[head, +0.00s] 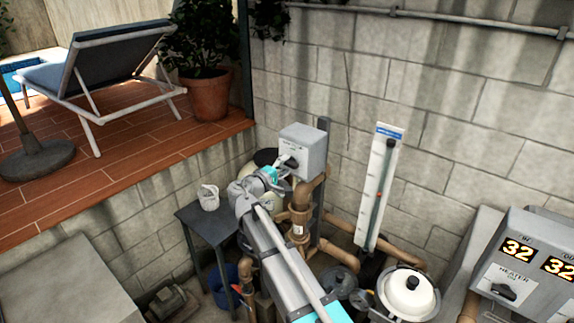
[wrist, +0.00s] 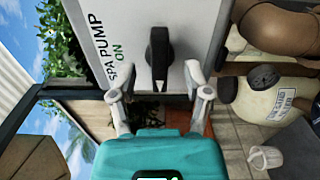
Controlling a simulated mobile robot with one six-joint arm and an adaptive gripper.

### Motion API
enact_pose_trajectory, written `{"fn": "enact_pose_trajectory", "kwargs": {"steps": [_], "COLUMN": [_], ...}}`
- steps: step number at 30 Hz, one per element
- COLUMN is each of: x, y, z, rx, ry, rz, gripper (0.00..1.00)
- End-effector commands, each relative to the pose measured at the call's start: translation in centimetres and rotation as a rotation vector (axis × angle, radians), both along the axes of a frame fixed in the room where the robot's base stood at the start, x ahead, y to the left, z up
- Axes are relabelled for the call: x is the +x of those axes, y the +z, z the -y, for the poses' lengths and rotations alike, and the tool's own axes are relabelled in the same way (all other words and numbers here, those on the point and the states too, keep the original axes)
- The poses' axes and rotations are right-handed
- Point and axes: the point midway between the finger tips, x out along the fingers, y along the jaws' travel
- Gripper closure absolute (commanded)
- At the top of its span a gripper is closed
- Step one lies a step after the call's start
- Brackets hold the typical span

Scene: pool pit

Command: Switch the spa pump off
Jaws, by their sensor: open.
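The spa pump switch is a grey box (head: 304,147) fixed above brown pipes in the head view. In the wrist view its pale face (wrist: 92,35) reads "SPA PUMP" and "ON", the lettering turned sideways. A black knob (wrist: 158,58) on that face shows as a bar running up and down the wrist picture. It also shows in the head view (head: 291,161). My gripper (wrist: 154,86) is open and empty, right in front of the box. Its two fingers stand either side of the knob's lower end, apart from it in the picture. Whether they touch the face I cannot tell.
Brown pipes (head: 300,205) stand below the box. A gauge board (head: 379,185) is on the wall to the right. A heater panel (head: 525,270) showing "32" is at far right. A dark side table (head: 205,222) with a white cup (head: 208,197) stands left of my arm.

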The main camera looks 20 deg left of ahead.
Motion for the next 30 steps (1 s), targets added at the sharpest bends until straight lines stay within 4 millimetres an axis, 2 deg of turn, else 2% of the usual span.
{"fn": "enact_pose_trajectory", "kwargs": {"steps": [10, 30], "x": [-0.7, -6.3], "y": [0.0, 0.0], "z": [-0.3, -2.5], "rx": [0.001, 0.001], "ry": [0.001, 0.000], "rz": [0.000, 0.000], "gripper": [0.37, 0.37]}}
